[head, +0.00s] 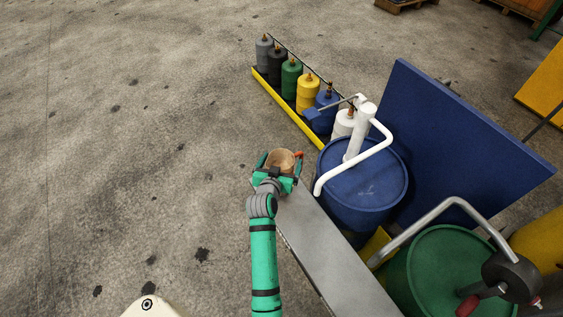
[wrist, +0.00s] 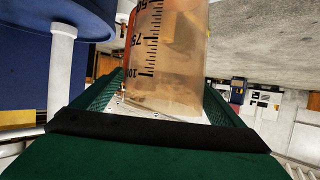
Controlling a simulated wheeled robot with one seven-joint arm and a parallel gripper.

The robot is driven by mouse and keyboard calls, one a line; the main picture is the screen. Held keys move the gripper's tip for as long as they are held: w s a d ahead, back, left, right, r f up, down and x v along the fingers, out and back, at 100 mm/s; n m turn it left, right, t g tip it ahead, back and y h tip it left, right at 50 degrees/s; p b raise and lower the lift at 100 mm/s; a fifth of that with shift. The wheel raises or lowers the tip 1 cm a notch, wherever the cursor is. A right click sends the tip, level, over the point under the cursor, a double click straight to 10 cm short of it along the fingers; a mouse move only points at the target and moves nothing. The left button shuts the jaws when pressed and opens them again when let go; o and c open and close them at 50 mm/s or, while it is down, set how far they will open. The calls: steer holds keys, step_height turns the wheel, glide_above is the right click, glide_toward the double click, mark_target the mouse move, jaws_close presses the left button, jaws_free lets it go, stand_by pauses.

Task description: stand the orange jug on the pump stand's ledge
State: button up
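The orange jug (head: 281,160) shows in the head view as a tan, open-topped vessel with a small orange-red part at its right. In the wrist view the jug (wrist: 168,60) is translucent tan with black graduation marks; its far end is cut off by the frame. My gripper (head: 278,168) has its green fingers on either side of the jug, seemingly touching it. The grey metal ledge (head: 335,250) runs along the front of the drums. The gripper and jug are at its far end; I cannot tell whether the jug's base touches it.
A blue drum (head: 362,195) with a white pump (head: 358,140) stands just right of the jug. A green drum (head: 440,275) with a hand pump is nearer. Several coloured canisters (head: 290,78) stand in a yellow-edged rack beyond. Floor at left is clear.

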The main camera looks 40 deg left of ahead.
steer(key=shift+s+r, duration=0.15)
steer(key=shift+r, duration=0.05)
steer(key=v, duration=1.1)
steer(key=shift+s+d, duration=0.2)
steer(key=shift+s, duration=0.1)
steer(key=s+d+f+m+h, duration=0.1)
steer(key=s+d+f, duration=0.3)
steer(key=d, duration=0.5)
steer(key=s+d+f, duration=0.1)
steer(key=s+d, duration=0.6)
steer(key=d, duration=0.2)
steer(key=s+d+r+m+t+h, duration=0.1)
steer(key=s+d+r+h, duration=0.1)
steer(key=s+d+r, duration=0.2)
steer(key=s+d+r+m+t+h, duration=0.1)
steer(key=s+d+r, duration=0.3)
steer(key=s+d, duration=0.6)
steer(key=shift+s+d+m+t+h, duration=0.4)
steer(key=shift+s+m, duration=0.3)
steer(key=shift+s, duration=0.5)
steer(key=shift+a, duration=0.1)
